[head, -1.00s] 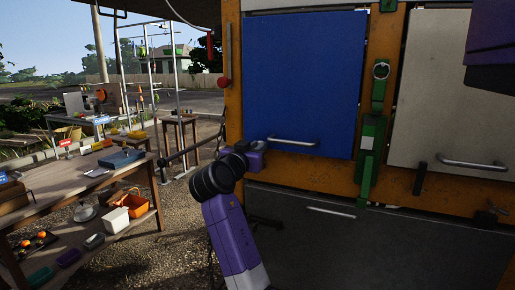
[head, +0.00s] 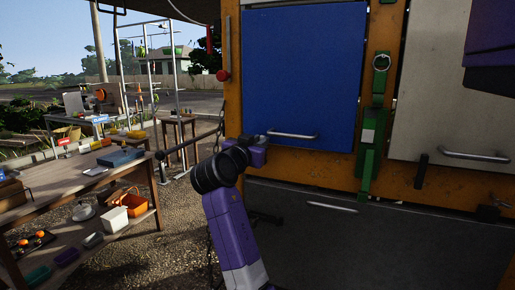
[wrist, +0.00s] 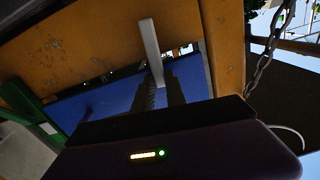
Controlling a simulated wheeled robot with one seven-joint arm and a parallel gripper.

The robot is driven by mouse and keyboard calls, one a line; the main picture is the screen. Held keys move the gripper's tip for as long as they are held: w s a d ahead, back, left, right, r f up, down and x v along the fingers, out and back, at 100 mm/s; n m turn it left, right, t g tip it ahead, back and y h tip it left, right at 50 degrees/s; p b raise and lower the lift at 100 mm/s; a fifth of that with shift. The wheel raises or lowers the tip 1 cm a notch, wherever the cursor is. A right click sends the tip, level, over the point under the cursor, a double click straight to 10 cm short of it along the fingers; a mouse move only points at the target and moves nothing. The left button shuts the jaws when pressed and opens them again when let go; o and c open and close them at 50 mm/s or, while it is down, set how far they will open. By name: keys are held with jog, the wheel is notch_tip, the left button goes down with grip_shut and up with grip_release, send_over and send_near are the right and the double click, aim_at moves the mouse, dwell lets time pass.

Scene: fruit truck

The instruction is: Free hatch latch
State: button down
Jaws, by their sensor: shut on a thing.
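The blue hatch panel (head: 302,80) hangs closed in the orange truck frame (head: 232,110), with a metal handle (head: 292,134) near its bottom edge. My gripper (wrist: 163,92) shows in the wrist view as two dark fingers close together in front of the blue panel (wrist: 105,100). A pale grey bar (wrist: 150,48), which looks like the latch, runs down from the orange frame (wrist: 90,45) to the fingertips. The fingers are shut on it; the exact contact is dark. In the head view my purple hand is at the panel's lower left corner, its fingertips hidden.
A green latch strip (head: 371,130) stands right of the blue panel. A pale panel (head: 435,90) with a handle (head: 475,155) lies beyond it. A chain (wrist: 268,50) hangs beside the frame. A wooden table (head: 75,180) stands left, with gravel ground between it and the truck.

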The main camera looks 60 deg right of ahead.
jog(key=shift+s+d+f+m+b, duration=0.1)
jog(key=shift+s+f+m+b, duration=1.05)
jog(key=shift+m+b, duration=2.2)
jog(key=shift+s+d+f+m+b, duration=0.1)
jog(key=shift+s+f+m+b, duration=1.6)
jog(key=shift+b, duration=2.75)
jog(key=shift+s+d+f+m+b, duration=0.1)
jog(key=shift+s+f+m+b, duration=0.5)
jog(key=shift+m+b, duration=3)
jog(key=shift+w+f+n+b, duration=0.2)
jog(key=shift+f+n+b, duration=0.05)
jog(key=shift+b, duration=0.15)
jog(key=c, duration=1.4)
grip_release()
jog(key=shift+a, duration=0.1)
jog(key=shift+o, duration=0.2)
jog(key=shift+a, duration=0.1)
jog(key=a, duration=0.7)
jog(key=shift+s+a, duration=0.3)
